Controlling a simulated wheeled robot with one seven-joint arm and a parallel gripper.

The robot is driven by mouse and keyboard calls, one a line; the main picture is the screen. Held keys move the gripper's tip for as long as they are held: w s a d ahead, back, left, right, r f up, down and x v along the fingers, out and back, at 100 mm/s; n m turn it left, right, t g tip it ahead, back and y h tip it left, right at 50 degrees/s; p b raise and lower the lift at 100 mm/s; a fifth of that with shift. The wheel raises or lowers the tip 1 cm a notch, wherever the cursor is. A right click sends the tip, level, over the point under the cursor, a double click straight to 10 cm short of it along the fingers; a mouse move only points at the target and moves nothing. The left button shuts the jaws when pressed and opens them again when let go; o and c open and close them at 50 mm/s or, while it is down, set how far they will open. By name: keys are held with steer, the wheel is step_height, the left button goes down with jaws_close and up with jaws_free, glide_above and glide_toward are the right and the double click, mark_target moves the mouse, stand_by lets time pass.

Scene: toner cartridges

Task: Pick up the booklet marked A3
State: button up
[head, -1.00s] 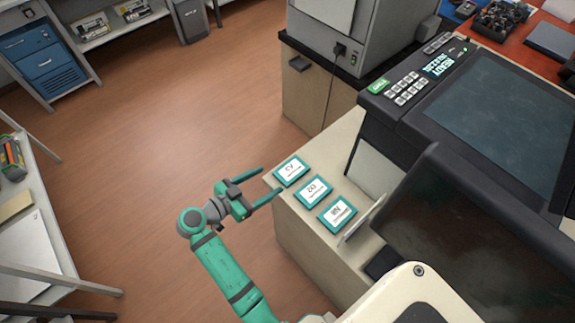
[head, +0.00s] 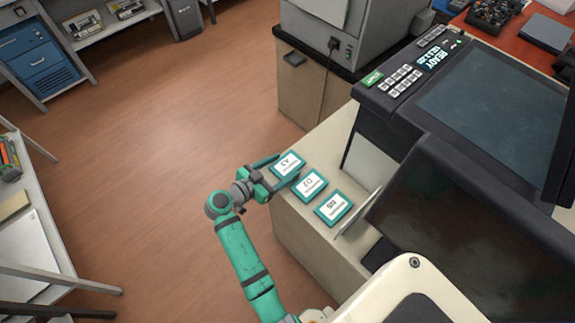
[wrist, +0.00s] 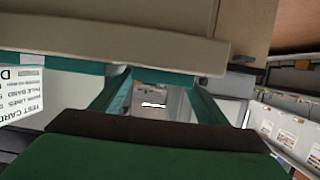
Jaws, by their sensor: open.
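Three teal-edged booklets with white labels lie in a row on the beige ledge. Their marks read upside down in the head view; the farthest looks like the A3 booklet (head: 289,164), though the print is small. My gripper (head: 287,168) is open at that far booklet, its two fingers reaching along either side of it. In the wrist view a teal edge of the A3 booklet (wrist: 165,76) shows between the fingers. I cannot tell whether either finger touches it. The middle booklet (head: 310,185) lies close beside the nearer finger. The third booklet (head: 333,207) is nearest to me.
The beige ledge (head: 300,218) belongs to the printer (head: 470,110), whose dark body rises to the right. An upright thin panel (head: 358,213) stands beside the third booklet. A low cabinet (head: 312,88) is beyond. Open floor (head: 170,120) lies to the left.

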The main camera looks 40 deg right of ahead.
steer(key=c, duration=0.9)
steer(key=shift+o, duration=0.2)
steer(key=shift+r, duration=0.15)
